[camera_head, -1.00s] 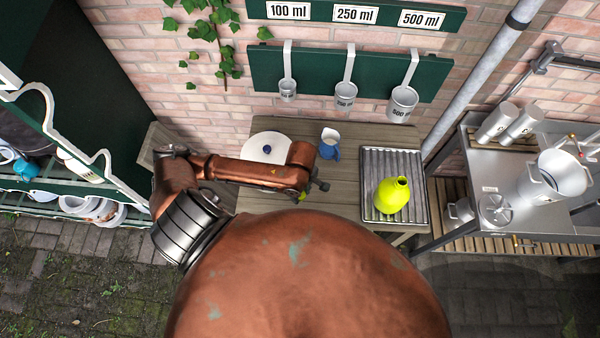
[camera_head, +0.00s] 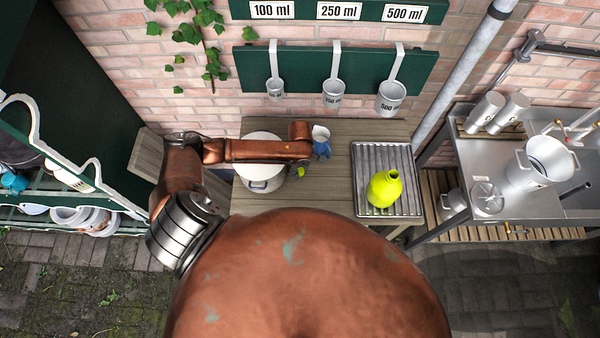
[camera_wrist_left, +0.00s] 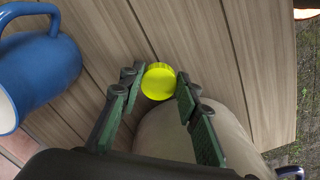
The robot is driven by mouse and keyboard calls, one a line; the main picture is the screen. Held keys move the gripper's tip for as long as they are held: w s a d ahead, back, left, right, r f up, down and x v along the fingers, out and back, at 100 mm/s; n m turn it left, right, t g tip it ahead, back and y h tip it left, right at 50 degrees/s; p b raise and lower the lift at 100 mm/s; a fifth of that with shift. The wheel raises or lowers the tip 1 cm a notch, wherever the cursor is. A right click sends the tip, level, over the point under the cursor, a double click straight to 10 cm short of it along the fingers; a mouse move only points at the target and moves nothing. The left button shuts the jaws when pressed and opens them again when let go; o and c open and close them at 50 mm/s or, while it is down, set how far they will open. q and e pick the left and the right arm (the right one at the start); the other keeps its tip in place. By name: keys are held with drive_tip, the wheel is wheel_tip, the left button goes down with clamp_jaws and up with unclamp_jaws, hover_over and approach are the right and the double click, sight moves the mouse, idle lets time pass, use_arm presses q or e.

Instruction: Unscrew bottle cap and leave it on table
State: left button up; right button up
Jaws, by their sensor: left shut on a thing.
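The yellow-green bottle (camera_head: 384,190) stands upright on a ribbed metal tray (camera_head: 362,160) at the right of the wooden table (camera_head: 335,196). Its top shows no cap. The yellow bottle cap (camera_wrist_left: 159,82) is between the fingertips of my left gripper (camera_wrist_left: 158,85) in the left wrist view. The cap also shows small in the head view (camera_head: 300,172), left of the bottle and apart from it. My left gripper is shut on the cap over the table, near a blue jug (camera_head: 322,148). Whether the cap touches the tabletop cannot be told. My right gripper is not in view.
A pale lidded pot (camera_head: 262,184) stands left of my gripper, partly behind my arm. The blue jug is also close in the left wrist view (camera_wrist_left: 40,72). Bare table lies between gripper and tray. Measuring cups (camera_head: 333,95) hang on the wall behind.

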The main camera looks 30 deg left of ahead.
sight(300, 171)
use_arm(q)
drive_tip(key=shift+s+f, duration=0.1)
drive_tip(key=shift+f, duration=1.2)
drive_tip(key=o, duration=1.3)
drive_tip(key=shift+f, duration=0.1)
wheel_tip(300, 171, up, 12)
